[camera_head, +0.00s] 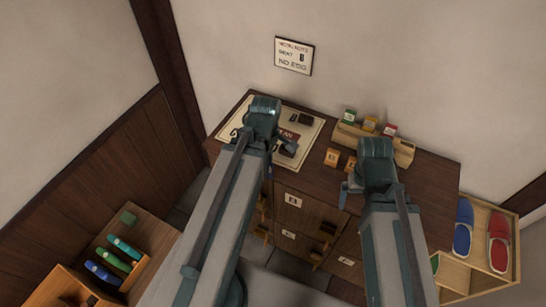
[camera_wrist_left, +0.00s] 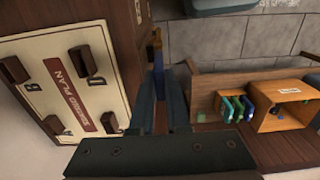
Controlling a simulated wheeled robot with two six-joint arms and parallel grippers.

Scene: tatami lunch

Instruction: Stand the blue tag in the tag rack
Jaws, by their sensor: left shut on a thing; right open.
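My left gripper (camera_wrist_left: 160,95) is shut on a thin blue tag (camera_wrist_left: 157,50), seen nearly edge-on between the fingertips in the left wrist view. In the head view the left gripper (camera_head: 238,136) is over the left part of the cabinet top, by the seating plan board, and the held tag cannot be made out there. The wooden tag rack (camera_head: 403,153) stands at the back of the cabinet top, with green, yellow and red cards at its back. My right gripper (camera_head: 346,190) is open near the cabinet's front edge, in front of the rack.
The seating plan board (camera_head: 311,126) also shows in the left wrist view (camera_wrist_left: 85,45), with dark blocks on it. Orange tags (camera_head: 331,157) lie between the arms. A shelf (camera_head: 508,215) with slippers stands right; a low wooden shelf (camera_head: 160,232) with coloured items stands lower left.

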